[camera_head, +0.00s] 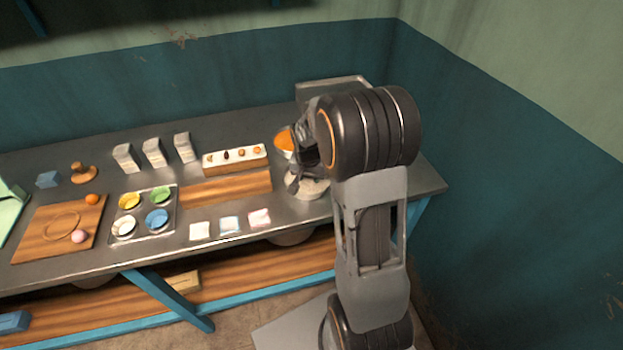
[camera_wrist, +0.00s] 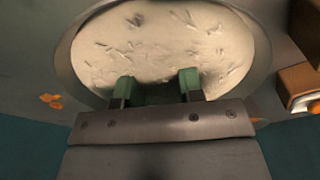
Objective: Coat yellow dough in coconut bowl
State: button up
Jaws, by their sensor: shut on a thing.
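The coconut bowl (camera_head: 312,188) stands near the right end of the metal table, under my gripper. In the wrist view the bowl (camera_wrist: 165,40) is full of pale coconut with white flakes. My gripper (camera_wrist: 157,86) is over the bowl's near part, its fingers apart with green pads showing. My gripper (camera_head: 293,185) is low at the bowl in the head view. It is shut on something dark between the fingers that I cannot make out. No yellow dough ball can be made out in either view; the held thing's colour is not clear.
An orange-filled bowl (camera_head: 284,141) stands behind the coconut bowl. A wooden rack (camera_head: 236,166) with several small pieces is left of it. A metal tray (camera_head: 177,200) holds coloured bowls. A wooden board (camera_head: 40,240) carries an orange ball (camera_head: 92,199) and a pink ball (camera_head: 79,237).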

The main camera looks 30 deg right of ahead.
jog(key=shift+s+a, duration=0.25)
jog(key=shift+a, duration=0.15)
jog(key=shift+s, duration=0.3)
jog(key=shift+s+d, duration=0.1)
jog(key=shift+d, duration=0.2)
jog(key=shift+w+d, duration=0.3)
jog(key=shift+d, duration=0.05)
jog(key=shift+w+a, duration=0.3)
jog(key=shift+w, duration=0.1)
jog(key=shift+s+a+b, duration=0.3)
jog(key=shift+a+b, duration=0.05)
jog(key=shift+a, duration=0.05)
jog(key=shift+r, duration=0.15)
jog(key=shift+r+p, duration=2.75)
jog(key=shift+r, duration=0.9)
